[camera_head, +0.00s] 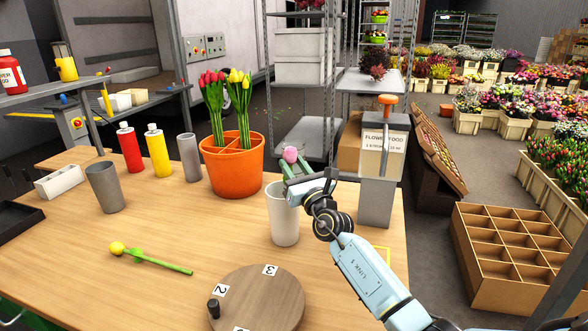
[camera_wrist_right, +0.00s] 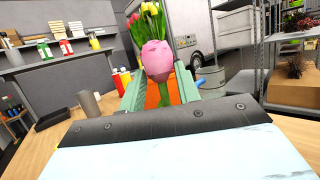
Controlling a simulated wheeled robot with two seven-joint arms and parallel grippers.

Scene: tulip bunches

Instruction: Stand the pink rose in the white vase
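The pink rose (camera_head: 290,155) is upright over the mouth of the white vase (camera_head: 283,222), its bloom above the rim. Its lower stem is hidden, so I cannot tell how deep it reaches. My right gripper (camera_head: 295,168) is at the vase's top, level with the upper stem. In the right wrist view the bloom (camera_wrist_right: 157,58) stands between the green fingers (camera_wrist_right: 160,90). They are apart, with the orange pot showing between them beside the stem. My left gripper is not in view.
An orange pot (camera_head: 233,170) with tulips stands behind the vase. A yellow flower (camera_head: 150,258) lies at the left. A round numbered board (camera_head: 258,300) is in front. A grey cup (camera_head: 105,188), bottles (camera_head: 159,152) and a flower food dispenser (camera_head: 380,180) stand around.

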